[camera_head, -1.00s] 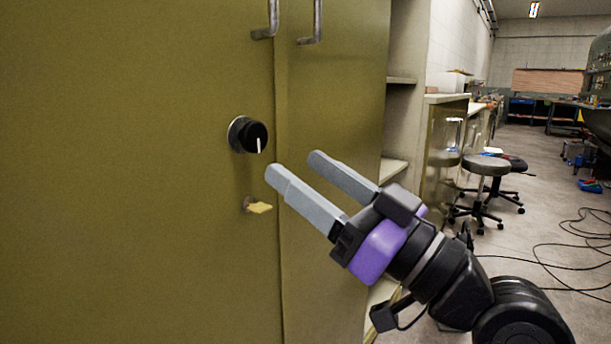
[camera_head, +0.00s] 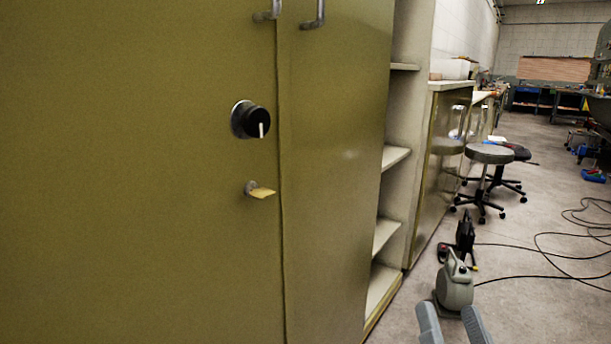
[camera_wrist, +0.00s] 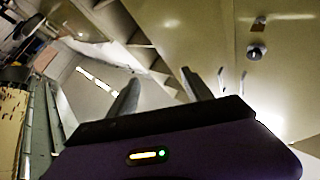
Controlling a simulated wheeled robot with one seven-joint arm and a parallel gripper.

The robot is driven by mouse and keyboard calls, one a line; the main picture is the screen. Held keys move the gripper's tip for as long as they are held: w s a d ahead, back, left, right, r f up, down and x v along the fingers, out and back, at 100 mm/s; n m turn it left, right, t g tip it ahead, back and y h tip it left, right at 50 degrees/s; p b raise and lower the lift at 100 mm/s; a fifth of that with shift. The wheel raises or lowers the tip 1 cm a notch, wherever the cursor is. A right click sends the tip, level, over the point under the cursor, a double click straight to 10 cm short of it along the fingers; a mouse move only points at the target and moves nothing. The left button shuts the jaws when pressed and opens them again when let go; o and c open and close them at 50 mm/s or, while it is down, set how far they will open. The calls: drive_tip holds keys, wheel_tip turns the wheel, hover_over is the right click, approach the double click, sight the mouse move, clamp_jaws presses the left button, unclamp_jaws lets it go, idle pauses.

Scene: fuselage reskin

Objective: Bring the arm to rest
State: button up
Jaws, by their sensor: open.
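My gripper (camera_head: 452,326) shows at the bottom edge of the head view, right of centre, with its two grey fingers pointing up and apart. Nothing is between them. In the wrist view my gripper (camera_wrist: 160,88) also shows its two fingers spread and empty. The rest of my arm is below the head view's lower edge. The fingers are clear of the olive cabinet (camera_head: 140,240), to the right of its doors.
A grey-white machine (camera_head: 455,287), stools (camera_head: 489,154) and cables (camera_head: 560,250) are on the floor at right.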

drive_tip(key=s+d+f+n+g, duration=0.15)
drive_tip(key=s+f+g, duration=0.25)
drive_tip(key=s+f, duration=0.9)
drive_tip(key=s+f+n+g, duration=0.3)
drive_tip(key=s+f, duration=0.5)
drive_tip(key=s, duration=0.8)
wheel_tip(320, 180, up, 31)
drive_tip(key=g+p, duration=0.1)
drive_tip(key=p, duration=3)
drive_tip(key=shift+m, duration=0.45)
drive_tip(key=shift+d, duration=0.1)
drive_tip(key=shift+c, duration=0.5)
